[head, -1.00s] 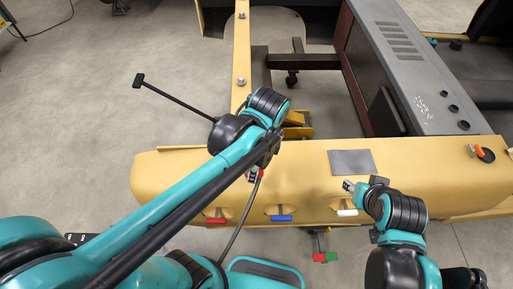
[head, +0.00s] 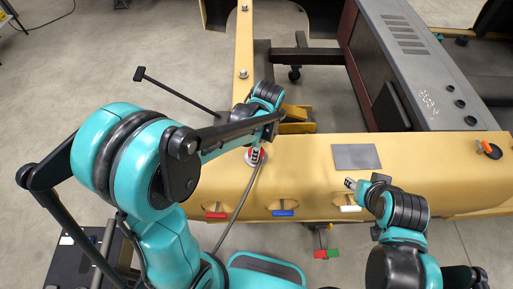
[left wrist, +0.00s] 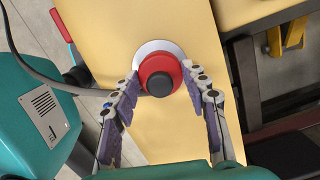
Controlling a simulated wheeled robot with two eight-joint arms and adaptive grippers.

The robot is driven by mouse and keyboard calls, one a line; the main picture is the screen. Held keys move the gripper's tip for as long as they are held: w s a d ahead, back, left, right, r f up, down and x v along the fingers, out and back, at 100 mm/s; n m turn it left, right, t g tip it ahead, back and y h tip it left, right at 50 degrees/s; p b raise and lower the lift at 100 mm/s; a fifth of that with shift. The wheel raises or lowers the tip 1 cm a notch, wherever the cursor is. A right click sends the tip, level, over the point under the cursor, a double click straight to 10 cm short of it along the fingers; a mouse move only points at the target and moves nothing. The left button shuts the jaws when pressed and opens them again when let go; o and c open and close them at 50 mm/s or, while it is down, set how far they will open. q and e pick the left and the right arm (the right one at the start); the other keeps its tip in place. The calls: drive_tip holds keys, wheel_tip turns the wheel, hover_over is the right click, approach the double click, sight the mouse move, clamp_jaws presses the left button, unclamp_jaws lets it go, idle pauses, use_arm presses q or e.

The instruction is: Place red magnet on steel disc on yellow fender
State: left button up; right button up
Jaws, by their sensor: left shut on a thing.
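The red magnet (left wrist: 160,75), round with a black knob, is between the fingers of my left gripper (left wrist: 168,77), which is shut on it. In the left wrist view a pale steel disc (left wrist: 151,47) shows around the magnet's far edge, on the yellow fender (left wrist: 140,125). The magnet lines up over the disc; I cannot tell whether they touch. In the head view the left gripper (head: 255,155) is over the left part of the fender (head: 310,180), partly hiding magnet and disc. My right gripper (head: 350,184) is above the fender's front edge; its opening is too small to judge.
A grey plate (head: 357,157) lies on the fender. Red (head: 215,215), blue (head: 282,213) and white (head: 350,208) handles line its front. An orange-handled item (head: 481,146) stands at the right. A grey machine panel (head: 415,70) rises behind.

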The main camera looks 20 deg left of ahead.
use_arm(q)
drive_tip(key=shift+f, duration=0.1)
drive_tip(key=o, duration=1.4)
drive_tip(key=shift+r, duration=0.3)
wheel_tip(320, 180, up, 11)
drive_tip(key=d+p, duration=0.1)
drive_tip(key=p, duration=0.1)
drive_tip(key=s+a+n+t, duration=0.2)
drive_tip(key=s+n, duration=0.1)
drive_tip(key=n, duration=0.2)
drive_tip(key=s+a+n+t+h, duration=0.1)
drive_tip(key=s+a+n+t, duration=0.1)
drive_tip(key=n, duration=0.4)
drive_tip(key=s+a+n+t, duration=0.2)
drive_tip(key=s+n+t, duration=0.1)
drive_tip(key=s+n, duration=0.2)
drive_tip(key=shift+s+r+n, duration=0.2)
drive_tip(key=shift+r+n, duration=0.1)
drive_tip(key=shift+n, duration=0.2)
